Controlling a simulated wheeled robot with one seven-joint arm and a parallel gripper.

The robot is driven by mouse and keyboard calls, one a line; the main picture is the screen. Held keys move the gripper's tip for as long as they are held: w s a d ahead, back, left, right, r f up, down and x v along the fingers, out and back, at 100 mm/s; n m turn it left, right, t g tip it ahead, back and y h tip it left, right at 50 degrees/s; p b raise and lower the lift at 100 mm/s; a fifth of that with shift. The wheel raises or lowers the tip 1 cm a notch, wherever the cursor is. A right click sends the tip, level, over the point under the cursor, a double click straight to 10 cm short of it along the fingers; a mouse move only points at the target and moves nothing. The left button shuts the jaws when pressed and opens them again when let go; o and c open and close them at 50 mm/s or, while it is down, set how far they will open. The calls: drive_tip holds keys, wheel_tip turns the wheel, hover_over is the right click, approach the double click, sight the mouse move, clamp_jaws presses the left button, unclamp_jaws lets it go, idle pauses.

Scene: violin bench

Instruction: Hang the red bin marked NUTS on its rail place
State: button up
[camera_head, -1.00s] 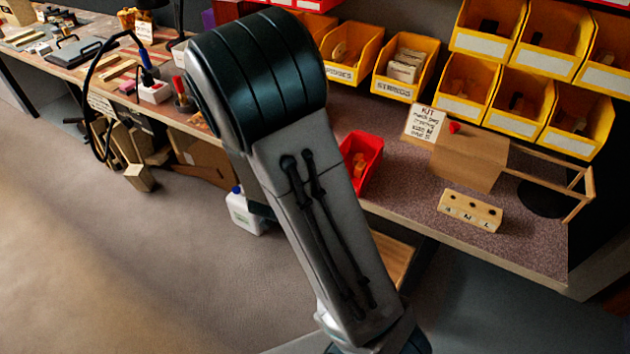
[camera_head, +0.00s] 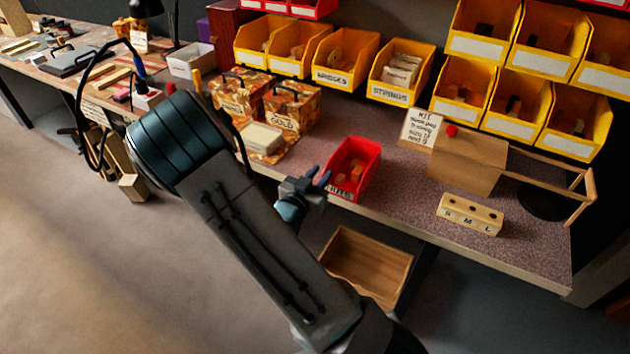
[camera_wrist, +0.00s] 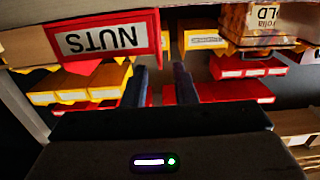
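The red bin (camera_head: 368,158) marked NUTS stands on the bench near its front edge, with small orange-brown pieces inside. In the wrist view, its white NUTS label (camera_wrist: 103,39) appears upside down at upper left. My gripper (camera_head: 318,177) is just left of the bin's front in the head view, by the bench edge. Its two dark fingers stand apart with nothing between them in the wrist view (camera_wrist: 160,85). The gripper is apart from the bin or very near it; contact is not clear. Rows of hung bins are at the back; I cannot make out an empty NUTS place.
Yellow bins (camera_head: 345,58) hang behind the bench. A wooden kit box (camera_head: 468,160) and a block marked S, M, L (camera_head: 470,214) are to the right. Patterned boxes (camera_head: 292,105) stand left. An open wooden drawer (camera_head: 368,262) juts out below the bench edge.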

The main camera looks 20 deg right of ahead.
sight(330, 162)
drive_tip(key=shift+x, duration=2.95)
drive_tip(key=shift+d, duration=0.1)
clamp_jaws()
drive_tip(key=shift+r, duration=0.1)
drive_tip(key=shift+r+p, duration=0.85)
drive_tip(key=shift+r, duration=0.5)
